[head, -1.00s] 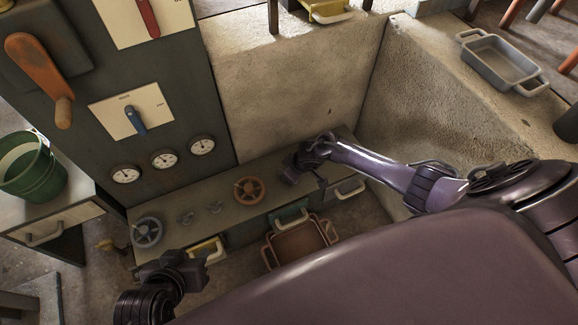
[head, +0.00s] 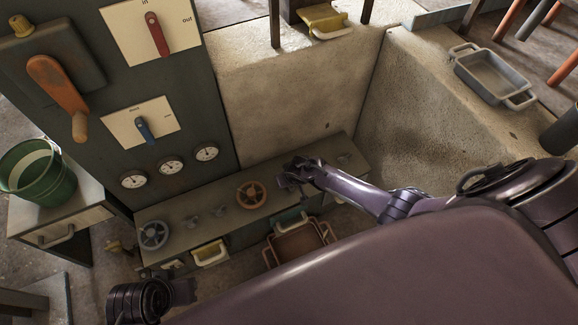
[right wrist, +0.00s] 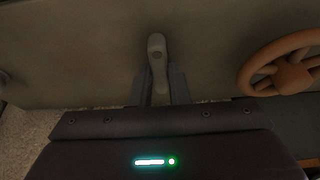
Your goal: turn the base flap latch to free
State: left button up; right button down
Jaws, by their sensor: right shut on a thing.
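The latch (right wrist: 157,48) is a small grey lever standing out from the base ledge in the right wrist view. It points nearly straight up in that picture. My right gripper (right wrist: 158,88) is shut on its lower part, one finger on each side. In the head view my right gripper (head: 287,182) is at the ledge (head: 178,208), just right of the orange handwheel (head: 251,195), and hides the latch. The wheel also shows at the right of the wrist view (right wrist: 289,76). My left gripper (head: 184,291) is low at the left, away from the ledge; its fingers are unclear.
A grey handwheel (head: 153,235) and small grey fittings sit along the ledge. A brown bin (head: 299,242) stands in front. The dark panel behind carries three gauges, a blue-pointer dial (head: 141,124) and an orange lever (head: 55,85). A green bucket (head: 38,172) stands left.

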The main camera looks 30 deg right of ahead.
aim_at(292, 188)
pick_arm(q)
jog(key=shift+a, duration=0.1)
dwell(0.4)
pick_arm(e)
jog(key=c, duration=1.4)
grip_release()
